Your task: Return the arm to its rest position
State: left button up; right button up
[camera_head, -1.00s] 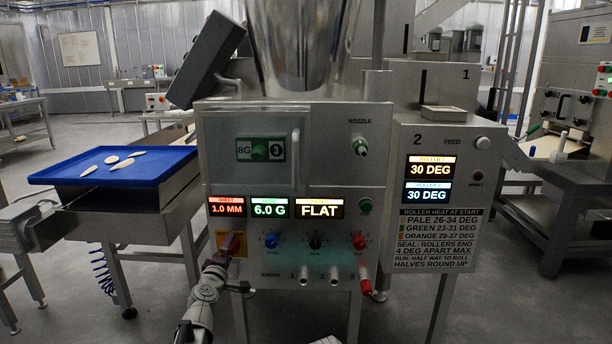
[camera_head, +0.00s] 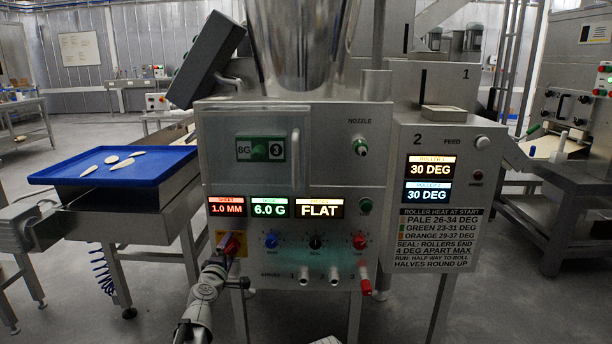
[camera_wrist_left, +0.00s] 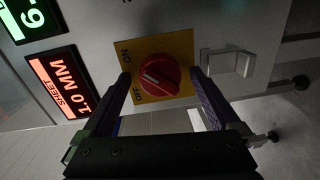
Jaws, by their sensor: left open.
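My left gripper (camera_head: 222,255) is in front of the lower left of the machine panel. In the left wrist view its two fingers (camera_wrist_left: 160,88) are spread apart, one to each side of a red rotary knob (camera_wrist_left: 160,75). The fingers look clear of the knob, though the exact gap is hard to judge. The knob sits on a yellow plate (camera_wrist_left: 180,48) marked ON and OFF. The knob also shows in the head view (camera_head: 233,243), just beyond the fingertips. My right gripper is not in view.
The machine panel (camera_head: 290,120) fills the middle, with a row of knobs and nozzles right of my gripper. Its displays read 1.0 MM, 6.0 G and FLAT. A blue tray (camera_head: 60,172) with several pale flat pieces stands at left. Open floor (camera_head: 75,290) shows at lower left.

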pick_arm(q)
jog(key=n, duration=0.4)
jog(key=shift+h, duration=0.3)
jog(key=n, duration=0.3)
jog(key=shift+n, duration=0.3)
jog(key=n+b, duration=0.1)
jog(key=n, duration=0.2)
jog(key=shift+a+n+t, duration=0.1)
jog(key=shift+n+t, duration=0.2)
jog(key=shift+n, duration=0.1)
jog(key=n, duration=0.4)
jog(key=shift+h, duration=0.3)
jog(key=shift+s, duration=0.3)
